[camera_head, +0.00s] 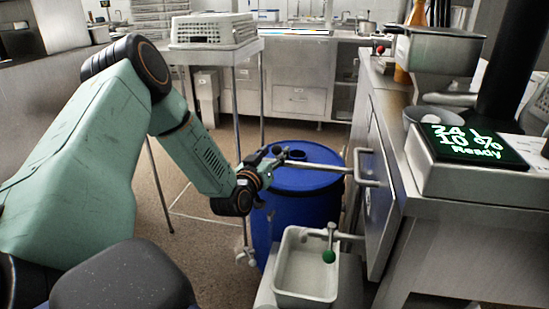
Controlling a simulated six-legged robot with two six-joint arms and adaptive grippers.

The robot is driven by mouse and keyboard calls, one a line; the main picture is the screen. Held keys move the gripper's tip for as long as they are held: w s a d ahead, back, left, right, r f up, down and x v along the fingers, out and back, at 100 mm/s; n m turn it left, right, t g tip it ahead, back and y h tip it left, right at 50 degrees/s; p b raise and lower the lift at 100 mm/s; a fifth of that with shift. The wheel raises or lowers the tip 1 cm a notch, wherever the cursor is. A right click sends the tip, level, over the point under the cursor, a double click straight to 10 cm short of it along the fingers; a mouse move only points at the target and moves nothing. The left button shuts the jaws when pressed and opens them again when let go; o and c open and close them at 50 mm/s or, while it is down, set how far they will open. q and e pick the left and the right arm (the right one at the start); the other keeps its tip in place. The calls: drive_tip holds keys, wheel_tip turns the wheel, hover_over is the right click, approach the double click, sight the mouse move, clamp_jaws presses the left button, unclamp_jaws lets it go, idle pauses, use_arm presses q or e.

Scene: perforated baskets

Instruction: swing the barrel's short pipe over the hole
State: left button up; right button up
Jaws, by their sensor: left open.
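The blue barrel (310,222) stands on the floor at the centre, left of the metal counter. A dark round opening (297,155) shows near the back of its lid. A thin metal pipe (328,167) runs across above the lid, from near my gripper towards the counter's handle; I cannot tell where its ends attach. My left gripper (268,162) is open at the lid's left edge, close to the pipe's left end. I cannot tell whether it touches the pipe. The gripper hides that end. My right gripper is not in view.
The counter's handle (366,165) juts out at the right. A metal table (217,57) carries a perforated basket (213,30) behind.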

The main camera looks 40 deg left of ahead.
use_arm(q)
drive_tip(key=shift+w+a, duration=0.15)
drive_tip(key=shift+w, duration=0.3)
drive_tip(key=shift+c, duration=0.3)
clamp_jaws()
